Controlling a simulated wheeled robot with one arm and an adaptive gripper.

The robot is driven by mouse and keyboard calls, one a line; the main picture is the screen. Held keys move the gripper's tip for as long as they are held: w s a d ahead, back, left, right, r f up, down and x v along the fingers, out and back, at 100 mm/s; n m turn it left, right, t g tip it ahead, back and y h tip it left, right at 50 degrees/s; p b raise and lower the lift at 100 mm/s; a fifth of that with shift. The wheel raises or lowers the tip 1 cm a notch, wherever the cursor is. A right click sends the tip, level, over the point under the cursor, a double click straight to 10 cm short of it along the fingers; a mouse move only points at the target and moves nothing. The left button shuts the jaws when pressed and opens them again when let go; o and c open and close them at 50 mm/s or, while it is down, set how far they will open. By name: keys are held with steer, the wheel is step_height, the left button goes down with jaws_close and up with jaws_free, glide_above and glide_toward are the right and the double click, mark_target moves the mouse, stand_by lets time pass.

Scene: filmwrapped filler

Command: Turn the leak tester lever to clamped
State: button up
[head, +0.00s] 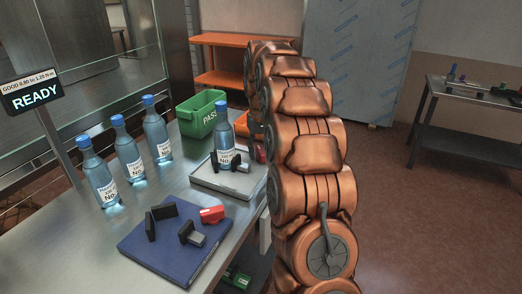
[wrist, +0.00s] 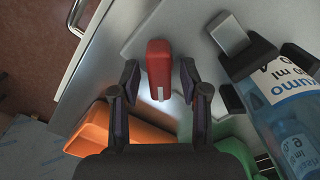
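The leak tester (head: 232,190) is a pale plate on the bench with dark clamp pads and a blue bottle (head: 224,143) standing between them. Its red lever (wrist: 158,62) is in the upper middle of the wrist view. In the head view a bit of red (head: 261,153) shows beside my arm, probably this lever. My gripper (wrist: 160,84) is open, one dark finger on each side of the red lever, with gaps visible. My arm hides the gripper in the head view. The bottle (wrist: 282,112) and a grey clamp block (wrist: 230,34) are right of the gripper in the wrist view.
A blue fixture (head: 158,250) with black pads and a red piece (head: 212,214) lies nearer on the bench. Several bottles (head: 130,155) stand at left by the READY display (head: 36,95). A green PASS bin (head: 200,113) and orange shelf (head: 225,78) are behind.

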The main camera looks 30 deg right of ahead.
mark_target(261, 150)
stand_by(0.3)
steer(key=shift+r, duration=3.7)
steer(key=s+a+r+n+p, duration=0.1)
steer(key=s+a+r+p, duration=0.15)
steer(key=s+a, duration=0.5)
steer(key=s+a+r+n+p, duration=0.1)
steer(key=s+a+r+p, duration=0.15)
steer(key=s+a, duration=0.5)
steer(key=s+a+f+p, duration=0.1)
steer(key=s+a+p, duration=0.1)
steer(key=s, duration=0.5)
steer(key=s+a+f+g+p, duration=0.1)
steer(key=s+a+f, duration=0.1)
steer(key=s, duration=0.6)
steer(key=s+a+f+n+p, duration=0.1)
steer(key=s+a, duration=0.3)
steer(key=s, duration=0.4)
steer(key=shift+a+f+g+p, duration=0.3)
steer(key=shift+f+g+p, duration=0.1)
steer(key=shift+p, duration=0.4)
